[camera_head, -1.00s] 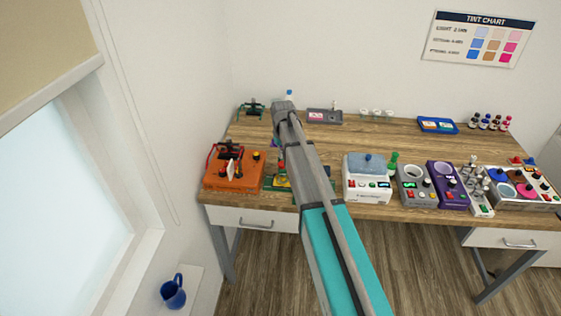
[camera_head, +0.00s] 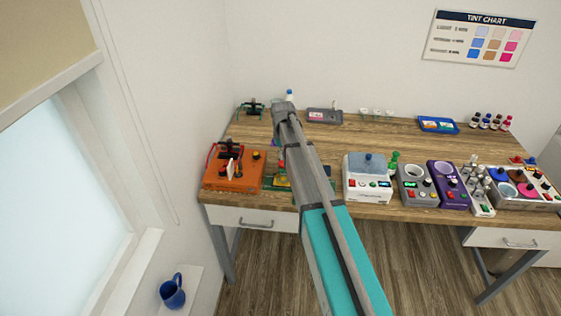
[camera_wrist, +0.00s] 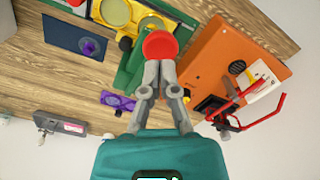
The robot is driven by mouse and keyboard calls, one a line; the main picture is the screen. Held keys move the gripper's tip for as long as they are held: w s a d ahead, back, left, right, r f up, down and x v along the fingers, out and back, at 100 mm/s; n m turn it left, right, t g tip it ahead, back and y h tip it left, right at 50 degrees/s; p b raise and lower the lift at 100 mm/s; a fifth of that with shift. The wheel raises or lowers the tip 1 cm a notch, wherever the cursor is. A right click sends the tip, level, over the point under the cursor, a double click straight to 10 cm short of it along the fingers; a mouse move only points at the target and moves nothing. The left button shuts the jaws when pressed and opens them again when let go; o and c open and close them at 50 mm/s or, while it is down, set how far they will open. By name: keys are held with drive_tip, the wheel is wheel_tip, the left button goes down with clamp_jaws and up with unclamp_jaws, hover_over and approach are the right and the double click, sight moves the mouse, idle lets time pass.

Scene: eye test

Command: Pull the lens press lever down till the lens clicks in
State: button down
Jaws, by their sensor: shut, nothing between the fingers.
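In the wrist view a round red knob (camera_wrist: 160,44) sits at the end of a green lever or arm (camera_wrist: 135,62) on a device with a yellow part (camera_wrist: 150,22). I take this to be the lens press. My gripper (camera_wrist: 159,66) is shut and empty, its fingertips right at the knob's edge; I cannot tell whether they touch it. In the head view my arm hides most of the press, and only bits of its green base (camera_head: 328,186) show. The lens cannot be made out clearly.
An orange device (camera_head: 232,178) with a red frame handle stands close beside the press; it also shows in the wrist view (camera_wrist: 215,45). A white machine (camera_head: 367,178) stands to the right. A grey tray (camera_head: 324,116) lies at the back. The middle of the tabletop is clear.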

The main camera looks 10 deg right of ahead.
sight(282, 162)
drive_tip(key=shift+f+b, duration=2.85)
idle(1.6)
drive_tip(key=shift+r, duration=0.2)
idle(0.3)
drive_tip(key=shift+r+p, duration=4.55)
drive_tip(key=shift+p, duration=0.2)
